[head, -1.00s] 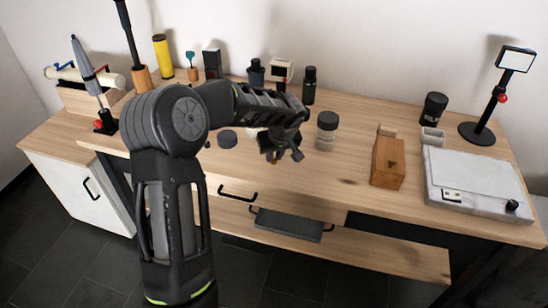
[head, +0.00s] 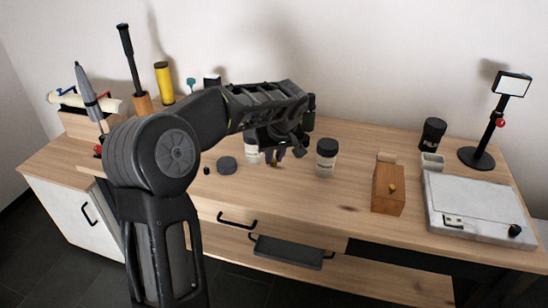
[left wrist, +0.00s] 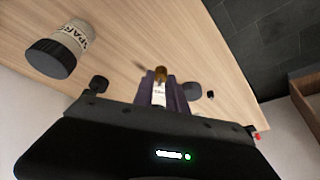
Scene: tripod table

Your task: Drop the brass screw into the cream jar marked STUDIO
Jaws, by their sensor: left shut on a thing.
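My left gripper (head: 275,155) is shut on a small brass screw (left wrist: 160,73), whose brass end sticks out between the fingertips in the left wrist view. A cream jar (head: 252,152) stands on the table just left of the fingers, partly hidden by the gripper. In the left wrist view, a cream surface (left wrist: 159,95) shows between the fingers; its lettering is too small to read. The screw appears above the table near this jar; whether it is over the mouth I cannot tell. My right gripper is out of view.
A jar marked SPARE (left wrist: 68,48) with a dark lid stands right of the gripper; it also shows in the head view (head: 326,160). A dark round lid (head: 227,165) lies left of the cream jar. A wooden box (head: 388,190) and a pale flat device (head: 475,205) stand farther right.

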